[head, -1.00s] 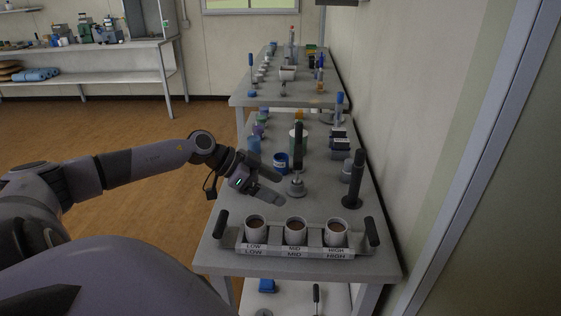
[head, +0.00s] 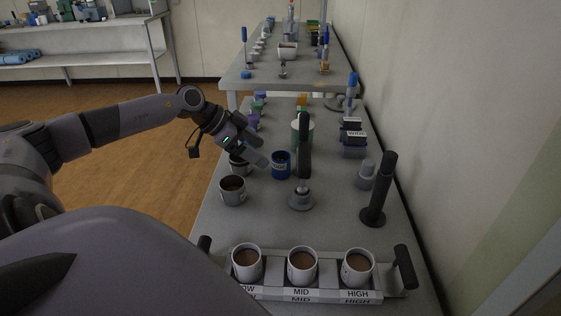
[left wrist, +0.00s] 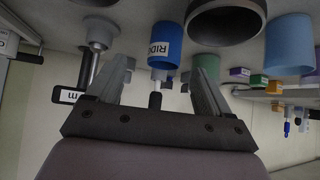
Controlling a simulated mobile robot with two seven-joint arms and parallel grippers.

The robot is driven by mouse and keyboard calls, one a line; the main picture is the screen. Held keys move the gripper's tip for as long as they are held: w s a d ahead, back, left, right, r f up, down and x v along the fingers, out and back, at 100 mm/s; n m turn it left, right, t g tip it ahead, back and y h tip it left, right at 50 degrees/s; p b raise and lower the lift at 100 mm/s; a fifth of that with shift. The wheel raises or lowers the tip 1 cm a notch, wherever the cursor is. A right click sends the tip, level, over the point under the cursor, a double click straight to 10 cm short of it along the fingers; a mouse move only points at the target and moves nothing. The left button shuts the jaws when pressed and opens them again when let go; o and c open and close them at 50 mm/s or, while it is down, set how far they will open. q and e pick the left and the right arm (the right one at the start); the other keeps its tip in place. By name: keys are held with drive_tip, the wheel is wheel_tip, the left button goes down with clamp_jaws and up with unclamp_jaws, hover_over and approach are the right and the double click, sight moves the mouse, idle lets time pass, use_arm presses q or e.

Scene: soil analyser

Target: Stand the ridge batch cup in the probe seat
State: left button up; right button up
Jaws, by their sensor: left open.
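The ridge batch cup, a blue cup (head: 281,164) with a white label, stands on the bench; in the left wrist view this blue cup (left wrist: 165,42) shows part of the word "RIDGE". My left gripper (head: 258,160) is open and empty, just left of the blue cup in the head view. In the left wrist view the cup appears between and beyond the fingertips of my gripper (left wrist: 160,72). A black upright probe (head: 304,145) stands over a grey round base (head: 301,201), right and nearer than the cup; this may be the probe seat. My right gripper is out of view.
Two metal cups (head: 232,192) stand near the bench's left edge, one partly behind my gripper. A rack (head: 322,292) with LOW, MID and HIGH cups lies in front. A black post (head: 377,190) stands at right. Bench surface between rack and probe is clear.

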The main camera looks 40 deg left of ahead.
sight(277, 159)
use_arm(q)
drive_tip(key=shift+w+a+f, duration=0.15)
drive_tip(key=shift+w+a, duration=0.15)
drive_tip(key=shift+a, duration=0.05)
drive_tip(key=shift+r+x, duration=0.2)
drive_tip(key=shift+x, duration=3.25)
drive_tip(key=shift+w+d, duration=0.15)
drive_tip(key=shift+r, duration=0.1)
drive_tip(key=c, duration=1.2)
